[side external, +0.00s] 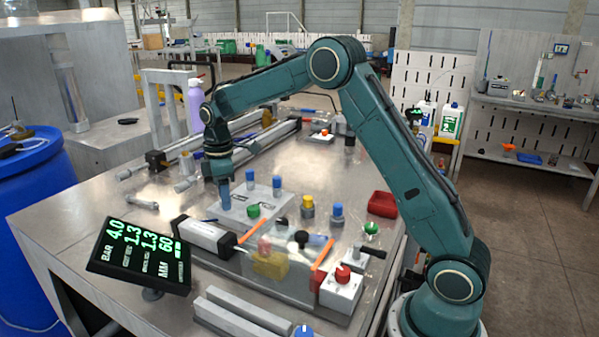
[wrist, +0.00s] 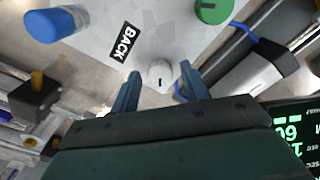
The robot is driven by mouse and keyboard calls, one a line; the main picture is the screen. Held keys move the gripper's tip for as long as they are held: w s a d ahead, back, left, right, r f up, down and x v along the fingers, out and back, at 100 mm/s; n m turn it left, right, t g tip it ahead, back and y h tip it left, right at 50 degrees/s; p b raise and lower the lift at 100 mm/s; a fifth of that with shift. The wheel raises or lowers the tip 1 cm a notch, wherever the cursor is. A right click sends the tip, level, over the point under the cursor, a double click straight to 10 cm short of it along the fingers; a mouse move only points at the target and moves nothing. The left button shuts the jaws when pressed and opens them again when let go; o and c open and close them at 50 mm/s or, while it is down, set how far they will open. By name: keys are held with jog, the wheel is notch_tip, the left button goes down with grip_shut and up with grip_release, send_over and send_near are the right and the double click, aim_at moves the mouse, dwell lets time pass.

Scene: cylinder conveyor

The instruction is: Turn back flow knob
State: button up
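A small white knob (wrist: 160,73) with a dark mark sits on a light plate beside a black label reading BACK (wrist: 124,44) in the wrist view. My gripper (wrist: 159,82) points down at it, with its two blue fingers apart on either side of the knob in the picture. I cannot tell whether they touch it. In the side external view my gripper (side external: 224,200) is low over the left end of the light plate (side external: 237,217), and the white knob is hidden there.
A green knob (wrist: 213,10) and a blue knob (wrist: 55,22) stand near the white one. A display (side external: 140,255) reads 4.0 BAR, 1.3, 1.3 and 60 MM. A cylinder (side external: 207,238) lies in front; a red tray (side external: 382,204) is to the right.

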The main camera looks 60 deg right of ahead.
dwell(0.4)
notch_tip(320, 180, up, 14)
jog(key=shift+f, duration=0.15)
dwell(0.5)
jog(key=shift+s, duration=0.1)
